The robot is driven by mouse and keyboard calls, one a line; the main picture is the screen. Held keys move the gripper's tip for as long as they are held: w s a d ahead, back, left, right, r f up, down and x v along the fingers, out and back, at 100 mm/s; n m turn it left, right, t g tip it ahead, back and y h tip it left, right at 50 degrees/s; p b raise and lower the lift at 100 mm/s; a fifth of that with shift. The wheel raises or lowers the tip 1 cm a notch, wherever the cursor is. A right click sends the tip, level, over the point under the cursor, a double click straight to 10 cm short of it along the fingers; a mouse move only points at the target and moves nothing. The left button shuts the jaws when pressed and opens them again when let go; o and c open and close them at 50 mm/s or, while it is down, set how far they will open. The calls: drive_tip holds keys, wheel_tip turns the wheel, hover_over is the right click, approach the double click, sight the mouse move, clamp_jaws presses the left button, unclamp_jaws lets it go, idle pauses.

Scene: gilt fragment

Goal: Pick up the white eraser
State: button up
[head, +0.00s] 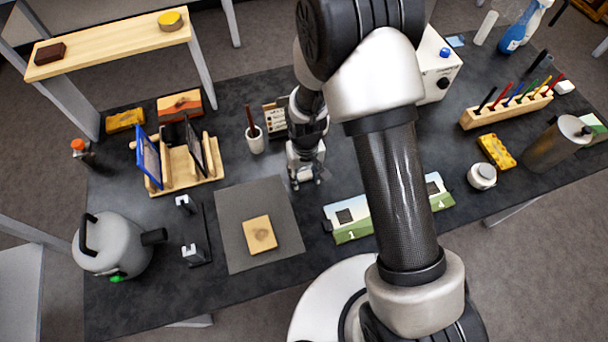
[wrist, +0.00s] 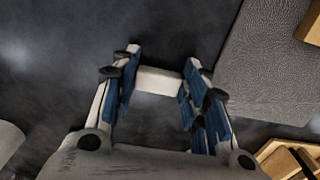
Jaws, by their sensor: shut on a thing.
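The white eraser (wrist: 158,80) is a small white block seen in the wrist view, spanning the space between the two blue-lined fingers of my gripper (wrist: 163,62). The fingers are shut on its two ends, near their tips. In the head view my gripper (head: 305,178) points down over the dark table, just right of the grey mat's upper right corner. The eraser is too small and covered to make out there. I cannot tell whether it touches the table or hangs just above it.
The grey mat (head: 231,221) bears a wooden block (head: 259,234). A white cup (head: 255,142) and a wooden rack (head: 185,183) stand to the left. A numbered picture strip (head: 349,222) lies to the right. A kettle (head: 112,250) stands front left.

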sight(305, 178)
drive_tip(key=shift+c, duration=1.4)
drive_tip(key=shift+r, duration=0.1)
wheel_tip(305, 178, up, 20)
drive_tip(key=p, duration=0.4)
